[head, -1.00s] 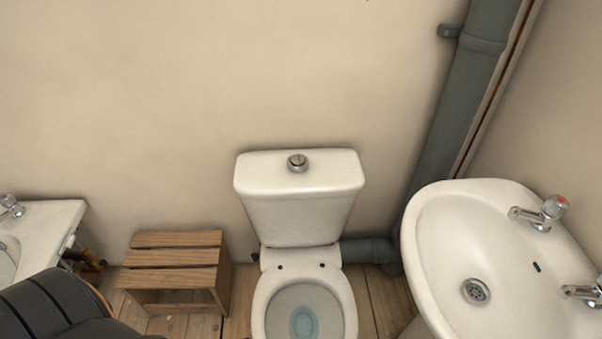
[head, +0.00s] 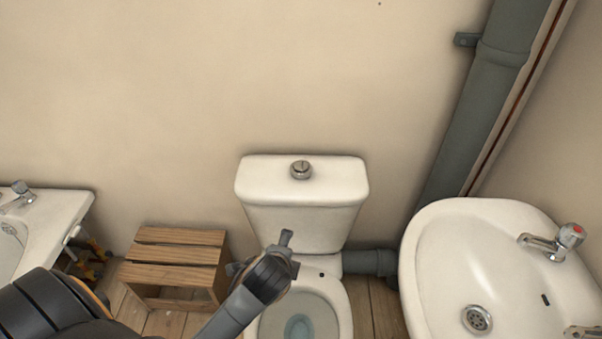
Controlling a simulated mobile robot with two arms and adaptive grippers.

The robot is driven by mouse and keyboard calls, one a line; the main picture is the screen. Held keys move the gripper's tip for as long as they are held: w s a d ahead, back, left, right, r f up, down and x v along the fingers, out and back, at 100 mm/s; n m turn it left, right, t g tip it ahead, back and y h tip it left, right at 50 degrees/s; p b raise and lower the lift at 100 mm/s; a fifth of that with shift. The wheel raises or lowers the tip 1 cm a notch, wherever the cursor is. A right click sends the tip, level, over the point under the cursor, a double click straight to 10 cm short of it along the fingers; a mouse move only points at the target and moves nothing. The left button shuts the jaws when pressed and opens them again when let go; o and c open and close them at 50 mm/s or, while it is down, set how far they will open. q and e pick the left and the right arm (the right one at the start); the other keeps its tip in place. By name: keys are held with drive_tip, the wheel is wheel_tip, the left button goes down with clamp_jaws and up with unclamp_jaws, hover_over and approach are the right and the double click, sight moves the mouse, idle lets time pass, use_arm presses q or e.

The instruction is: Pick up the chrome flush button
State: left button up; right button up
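The chrome flush button (head: 301,170) is a small round metal knob on top of the white cistern lid (head: 262,167), near the lid's middle. My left gripper (head: 288,240) has come in from the lower left and hangs over the front of the toilet, in front of the cistern and below the button in the picture. It is apart from the button, with nothing visible held in it. Its fingers are small and seen from behind, so their opening is unclear. My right gripper is not in view.
A slatted wooden stool (head: 178,254) stands left of the toilet. A white basin (head: 440,260) with taps is on the right, near a grey vertical pipe (head: 480,120). A bath corner (head: 60,215) is at the left. The wall above the cistern is clear.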

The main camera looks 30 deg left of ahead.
use_arm(q)
drive_tip(key=w+a+r+m+t+y, duration=0.2)
drive_tip(key=w+r+m, duration=0.1)
drive_tip(key=w+m, duration=0.45)
drive_tip(key=m+t+y, duration=0.1)
drive_tip(key=m+t, duration=0.2)
drive_tip(key=m, duration=0.5)
approach(301, 169)
drive_tip(key=x, duration=0.2)
drive_tip(key=b+x, duration=0.1)
drive_tip(key=x, duration=0.1)
drive_tip(key=shift+w+d, duration=0.2)
drive_tip(key=shift+w, duration=0.05)
drive_tip(key=shift+a+b+x, duration=0.1)
drive_tip(key=shift+b+x, duration=0.1)
drive_tip(key=shift+x, duration=1.3)
drive_tip(key=shift+a+b+x, duration=0.15)
drive_tip(key=shift+b+x, duration=0.05)
drive_tip(key=shift+x, duration=1.35)
drive_tip(key=shift+s, duration=0.2)
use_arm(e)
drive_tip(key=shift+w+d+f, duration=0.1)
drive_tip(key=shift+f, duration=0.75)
use_arm(q)
drive_tip(key=c, duration=1.4)
